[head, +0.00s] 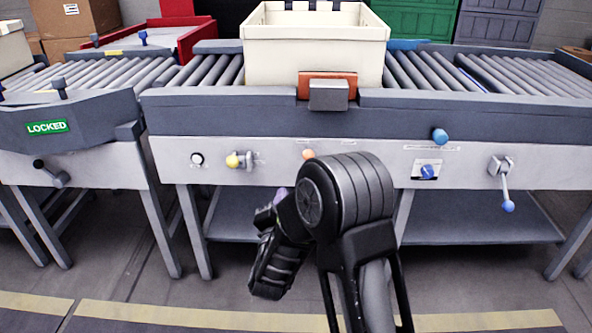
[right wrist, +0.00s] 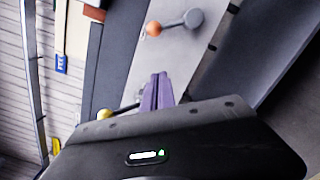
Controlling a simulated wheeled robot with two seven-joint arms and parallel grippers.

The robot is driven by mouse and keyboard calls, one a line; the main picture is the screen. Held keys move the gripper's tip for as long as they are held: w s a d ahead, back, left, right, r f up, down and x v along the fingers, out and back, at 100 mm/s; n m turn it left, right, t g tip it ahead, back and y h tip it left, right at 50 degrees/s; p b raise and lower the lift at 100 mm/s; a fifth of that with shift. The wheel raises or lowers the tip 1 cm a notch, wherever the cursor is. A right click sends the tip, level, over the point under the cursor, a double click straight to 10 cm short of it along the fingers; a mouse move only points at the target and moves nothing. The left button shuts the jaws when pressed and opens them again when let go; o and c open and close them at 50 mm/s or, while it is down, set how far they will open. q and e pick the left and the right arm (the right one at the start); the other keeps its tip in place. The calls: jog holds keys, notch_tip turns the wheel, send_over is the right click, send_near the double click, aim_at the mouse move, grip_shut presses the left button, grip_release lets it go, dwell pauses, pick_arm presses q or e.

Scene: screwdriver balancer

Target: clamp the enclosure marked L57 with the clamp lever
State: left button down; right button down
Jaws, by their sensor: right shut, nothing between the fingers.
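A cream open-topped enclosure (head: 315,55) sits on the middle conveyor in the head view. A small blue tag (right wrist: 62,64) shows in the right wrist view; its lettering is too small to read surely. An orange pad (head: 312,78) with a grey block (head: 328,95) is at the enclosure's front. On the panel below, an orange-knobbed lever (head: 308,154) is partly hidden by my right arm; the right wrist view shows its orange ball and grey arm (right wrist: 180,22). My right gripper (head: 280,193) is shut and empty, its purple fingers pointing at the panel. My left gripper is out of view.
The panel also carries a yellow-knobbed lever (head: 238,160), a blue dial (head: 428,171), a hanging blue-balled lever (head: 507,190) and a blue knob (head: 440,136). A left conveyor shows a green LOCKED sign (head: 46,127). Floor in front is clear.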

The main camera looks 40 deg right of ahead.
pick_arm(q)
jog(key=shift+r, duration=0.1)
